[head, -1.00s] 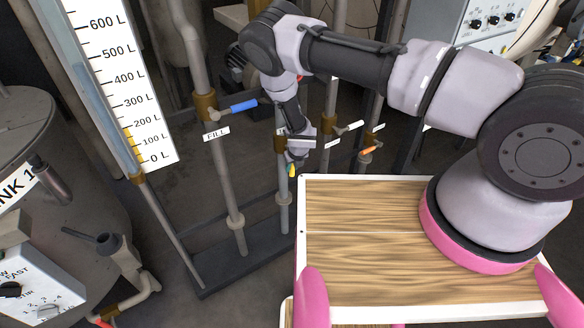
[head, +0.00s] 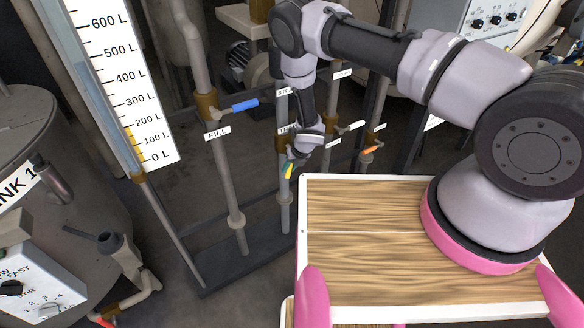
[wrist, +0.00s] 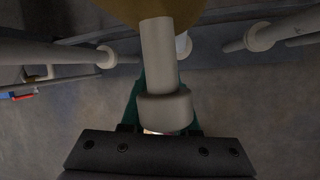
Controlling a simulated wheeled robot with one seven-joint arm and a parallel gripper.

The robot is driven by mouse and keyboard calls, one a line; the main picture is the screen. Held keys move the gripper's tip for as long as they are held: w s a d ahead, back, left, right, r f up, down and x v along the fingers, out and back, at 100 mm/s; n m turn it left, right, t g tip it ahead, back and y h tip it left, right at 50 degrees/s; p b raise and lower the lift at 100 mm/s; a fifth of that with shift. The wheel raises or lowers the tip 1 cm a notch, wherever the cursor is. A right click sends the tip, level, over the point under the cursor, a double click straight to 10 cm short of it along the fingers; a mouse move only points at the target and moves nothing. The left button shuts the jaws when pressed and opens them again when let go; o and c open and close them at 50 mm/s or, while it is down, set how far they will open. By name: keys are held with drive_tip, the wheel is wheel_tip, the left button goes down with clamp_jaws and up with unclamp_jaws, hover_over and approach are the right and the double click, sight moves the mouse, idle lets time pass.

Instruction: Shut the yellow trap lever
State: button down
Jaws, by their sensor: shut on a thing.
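The yellow trap lever (head: 288,171) shows in the head view as a small yellow piece at the fingertips of my gripper (head: 292,161), low on the pipe behind the wooden top. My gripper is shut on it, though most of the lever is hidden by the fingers. In the wrist view, a brass valve body (wrist: 160,10) is at the top edge, with a grey pipe and collar (wrist: 165,106) below it. The teal fingers show on both sides of that collar. The collar hides the grip itself.
A blue lever (head: 243,105) beside the FILL label (head: 217,133) is to the left. A white lever (head: 355,125) and an orange lever (head: 369,149) are close on the right. The wooden cart top (head: 370,210) is in front.

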drive_tip(key=a+g+y, duration=0.1)
drive_tip(key=s+r+y, duration=0.1)
drive_tip(key=y, duration=0.1)
drive_tip(key=shift+a+m+g, duration=0.4)
drive_tip(key=s+a+r+m+g+y, duration=0.2)
drive_tip(key=r+y, duration=0.4)
drive_tip(key=y, duration=0.4)
drive_tip(key=shift+a+r+m+g, duration=0.3)
drive_tip(key=shift+a+m+g, duration=0.25)
drive_tip(key=shift+g, duration=0.75)
drive_tip(key=shift+s+r, duration=0.1)
drive_tip(key=shift+s, duration=0.05)
drive_tip(key=c, duration=0.7)
unclamp_jaws()
drive_tip(key=shift+d, duration=0.1)
drive_tip(key=v, duration=1)
drive_tip(key=shift+d, duration=0.3)
